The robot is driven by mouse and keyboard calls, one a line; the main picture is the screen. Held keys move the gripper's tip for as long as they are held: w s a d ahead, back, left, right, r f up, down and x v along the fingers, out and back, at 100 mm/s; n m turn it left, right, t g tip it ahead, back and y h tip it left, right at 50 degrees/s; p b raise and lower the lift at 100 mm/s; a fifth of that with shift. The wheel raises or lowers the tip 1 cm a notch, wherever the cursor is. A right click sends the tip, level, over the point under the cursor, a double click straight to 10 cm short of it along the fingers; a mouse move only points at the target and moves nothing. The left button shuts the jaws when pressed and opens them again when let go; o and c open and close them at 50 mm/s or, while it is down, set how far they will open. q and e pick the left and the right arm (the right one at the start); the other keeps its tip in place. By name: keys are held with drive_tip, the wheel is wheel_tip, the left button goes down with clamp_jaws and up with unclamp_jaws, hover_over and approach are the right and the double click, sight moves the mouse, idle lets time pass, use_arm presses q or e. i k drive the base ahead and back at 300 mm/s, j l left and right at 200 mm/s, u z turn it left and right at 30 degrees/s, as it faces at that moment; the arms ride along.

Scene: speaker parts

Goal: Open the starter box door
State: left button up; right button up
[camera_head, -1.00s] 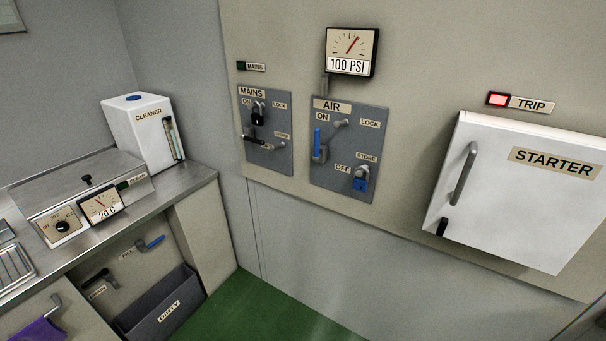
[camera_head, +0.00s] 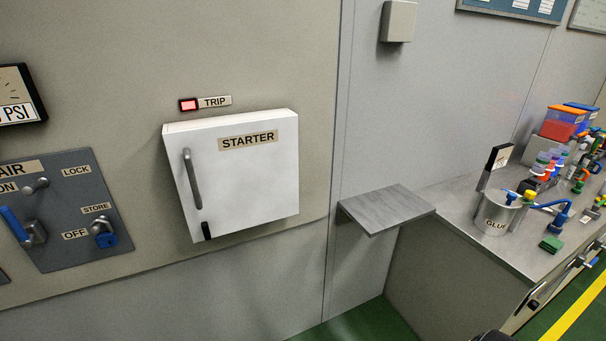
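The starter box (camera_head: 245,185) is a white wall-mounted box labelled STARTER, left of centre in the head view. Its door looks shut. A grey vertical bar handle (camera_head: 192,179) sits on the door's left side. A small black latch or tab (camera_head: 206,230) is at the door's lower left corner.
A lit red TRIP lamp (camera_head: 188,105) is above the box. The AIR panel (camera_head: 65,210) with blue lever and padlock is at left. A grey wall shelf (camera_head: 388,209) juts out right of the box. A cluttered counter with a GLUE pot (camera_head: 494,215) is farther right.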

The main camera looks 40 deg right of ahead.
sight(245, 185)
drive_tip(key=z, duration=0.7)
